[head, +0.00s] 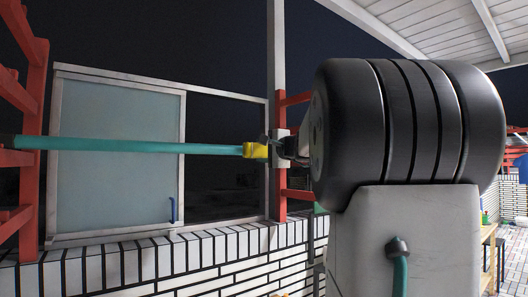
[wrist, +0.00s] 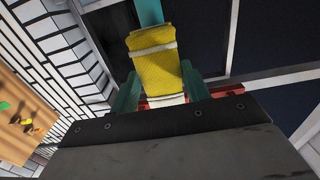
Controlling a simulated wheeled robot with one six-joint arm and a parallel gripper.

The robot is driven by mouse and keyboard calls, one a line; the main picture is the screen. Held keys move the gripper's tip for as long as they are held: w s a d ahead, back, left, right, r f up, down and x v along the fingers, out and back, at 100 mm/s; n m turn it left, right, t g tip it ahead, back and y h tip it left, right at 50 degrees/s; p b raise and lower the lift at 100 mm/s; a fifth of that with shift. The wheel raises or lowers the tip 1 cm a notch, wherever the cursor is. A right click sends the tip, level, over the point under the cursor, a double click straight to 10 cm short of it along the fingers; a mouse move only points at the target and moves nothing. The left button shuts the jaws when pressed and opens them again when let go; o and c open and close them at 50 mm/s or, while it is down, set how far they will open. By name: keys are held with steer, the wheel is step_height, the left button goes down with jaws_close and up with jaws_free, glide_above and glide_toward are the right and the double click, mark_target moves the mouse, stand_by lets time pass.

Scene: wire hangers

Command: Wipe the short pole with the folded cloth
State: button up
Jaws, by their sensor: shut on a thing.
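A yellow folded cloth (head: 256,151) with pale bands sits at the right end of a long teal pole (head: 140,146) in the head view. My gripper (head: 279,148) is shut on the cloth, partly hidden behind my dark arm link. In the wrist view, the cloth (wrist: 153,62) stands between the two teal fingers of my gripper (wrist: 160,88). The teal pole (wrist: 149,12) shows just beyond the cloth and lines up with it. The cloth looks against the pole, but I cannot tell whether it touches. I cannot tell whether this is the short pole.
Red ladder-like frames stand at the left (head: 38,100) and behind my gripper (head: 281,180). A frosted window (head: 115,150) and a white brick wall (head: 150,265) lie behind the pole. A wooden table (wrist: 22,125) with small items shows at the left in the wrist view.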

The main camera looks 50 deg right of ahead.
steer(key=shift+x, duration=0.8)
steer(key=shift+d, duration=0.1)
steer(key=s+d, duration=0.2)
steer(key=d, duration=0.8)
steer(key=shift+s+d, duration=0.2)
steer(key=shift+s, duration=0.2)
stand_by(0.4)
steer(key=shift+w+a, duration=0.45)
steer(key=shift+a, duration=1.35)
steer(key=shift+w+a, duration=0.5)
steer(key=shift+a, duration=1.25)
steer(key=shift+w+a, duration=0.45)
steer(key=shift+a, duration=1.35)
steer(key=shift+s, duration=0.1)
steer(key=shift+v, duration=2.9)
